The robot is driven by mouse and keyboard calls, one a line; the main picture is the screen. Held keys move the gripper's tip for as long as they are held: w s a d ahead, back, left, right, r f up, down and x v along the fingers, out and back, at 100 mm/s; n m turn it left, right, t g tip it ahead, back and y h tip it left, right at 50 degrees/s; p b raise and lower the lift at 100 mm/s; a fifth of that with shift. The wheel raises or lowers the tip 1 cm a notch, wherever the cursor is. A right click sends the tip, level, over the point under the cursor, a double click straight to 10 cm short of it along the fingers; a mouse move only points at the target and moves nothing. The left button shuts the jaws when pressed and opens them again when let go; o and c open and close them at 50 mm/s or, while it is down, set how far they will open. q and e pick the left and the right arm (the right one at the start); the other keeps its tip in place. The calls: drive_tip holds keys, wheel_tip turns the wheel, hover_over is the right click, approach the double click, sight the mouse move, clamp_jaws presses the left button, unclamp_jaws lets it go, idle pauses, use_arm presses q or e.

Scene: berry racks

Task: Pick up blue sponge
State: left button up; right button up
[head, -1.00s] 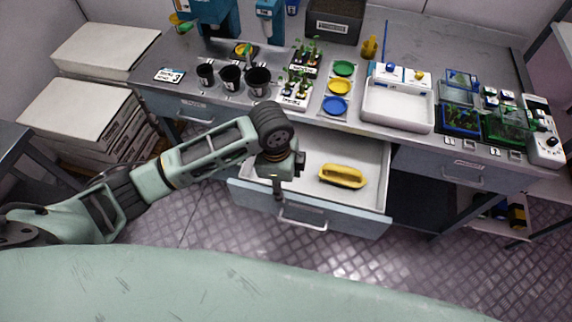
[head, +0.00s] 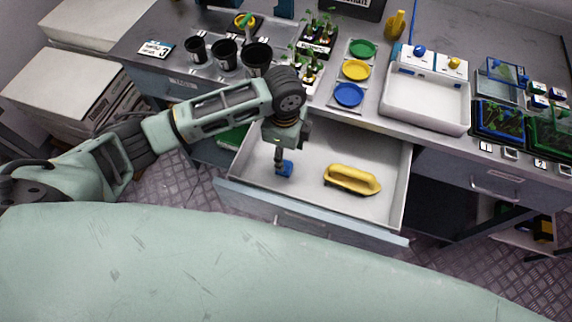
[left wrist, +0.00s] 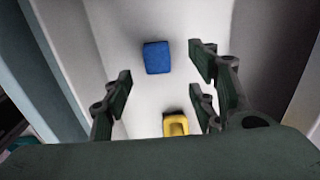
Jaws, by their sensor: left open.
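The blue sponge (head: 286,168) lies in the open drawer (head: 385,206), left of a yellow brush-like item (head: 352,180). In the left wrist view the blue sponge (left wrist: 157,57) lies on the white drawer floor, ahead of and between the open fingers. My left gripper (head: 280,165) points down over the left part of the drawer, close to the sponge and partly in front of it. In the left wrist view the left gripper (left wrist: 160,95) is open with nothing between its fingers. My right gripper is in neither view.
The drawer walls surround the sponge on all sides. On the bench above stand black pots (head: 225,54), coloured dishes (head: 355,70) and a white tray (head: 428,100). Stacked boxes (head: 70,85) stand at the left. The yellow item (left wrist: 176,124) also shows in the left wrist view.

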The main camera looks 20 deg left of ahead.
use_arm(q)
drive_tip(key=shift+s+f, duration=0.25)
drive_tip(key=shift+f, duration=0.6)
wheel_tip(320, 180, down, 5)
drive_tip(key=shift+f+p, duration=0.15)
drive_tip(key=shift+p, duration=0.45)
drive_tip(key=shift+c, duration=0.3)
drive_tip(key=c, duration=0.9)
drive_tip(key=shift+o, duration=0.2)
